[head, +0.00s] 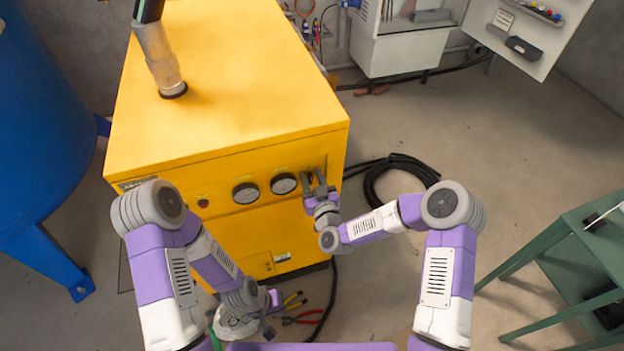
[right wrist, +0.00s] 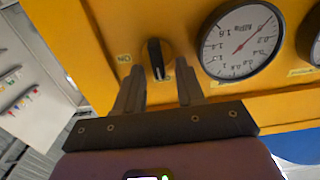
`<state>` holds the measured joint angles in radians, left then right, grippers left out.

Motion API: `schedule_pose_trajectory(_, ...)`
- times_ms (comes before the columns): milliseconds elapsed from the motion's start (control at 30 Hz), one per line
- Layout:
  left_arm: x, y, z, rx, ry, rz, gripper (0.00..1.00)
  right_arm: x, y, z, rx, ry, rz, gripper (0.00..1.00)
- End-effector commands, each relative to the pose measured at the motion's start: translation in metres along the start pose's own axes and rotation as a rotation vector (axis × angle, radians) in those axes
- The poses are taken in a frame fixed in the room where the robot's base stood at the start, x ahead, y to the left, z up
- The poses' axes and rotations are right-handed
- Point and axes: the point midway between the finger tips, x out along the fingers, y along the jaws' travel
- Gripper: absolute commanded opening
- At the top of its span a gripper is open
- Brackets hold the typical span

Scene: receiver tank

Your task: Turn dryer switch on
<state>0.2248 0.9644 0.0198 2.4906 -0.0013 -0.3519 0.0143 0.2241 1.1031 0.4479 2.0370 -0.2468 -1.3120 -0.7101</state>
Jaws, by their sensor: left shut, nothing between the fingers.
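The dryer is a yellow cabinet (head: 230,90) with a front panel of gauges. Its switch is a black rotary knob (right wrist: 156,59) on the yellow panel in the right wrist view, beside a small label (right wrist: 124,58). In the head view my right gripper hides the switch. My right gripper (head: 316,180) is open at the panel, right of the gauges. In the right wrist view its fingertips (right wrist: 158,74) stand either side of the knob's lower end, with gaps visible; contact cannot be told. My left gripper (head: 270,314) is shut and empty, low in front of the cabinet.
Two round gauges (head: 246,192) and a red button (head: 203,203) sit left of my right gripper. A blue tank (head: 40,130) stands at left, a green table (head: 570,260) at right. Pliers (head: 300,318) and a black hose (head: 400,165) lie on the floor.

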Motion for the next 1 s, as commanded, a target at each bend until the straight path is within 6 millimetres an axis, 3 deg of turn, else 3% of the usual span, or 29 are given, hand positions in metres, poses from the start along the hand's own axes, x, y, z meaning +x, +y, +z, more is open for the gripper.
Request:
schedule_pose_trajectory(200, 0.000, 0.000, 0.000, 0.000, 0.000, 0.000, 0.00, 0.000, 0.000, 0.000, 0.000, 0.000, 0.000, 0.37)
schedule_pose_trajectory(433, 0.000, 0.000, 0.000, 0.000, 0.000, 0.000, 0.00, 0.000, 0.000, 0.000, 0.000, 0.000, 0.000, 0.02)
schedule_pose_trajectory(467, 0.000, 0.000, 0.000, 0.000, 0.000, 0.000, 0.00, 0.000, 0.000, 0.000, 0.000, 0.000, 0.000, 0.00)
schedule_pose_trajectory(1000, 0.010, -0.004, -0.001, 0.000, 0.000, 0.000, 0.00, 0.000, 0.002, 0.001, 0.107, 0.002, 0.001, 0.00)
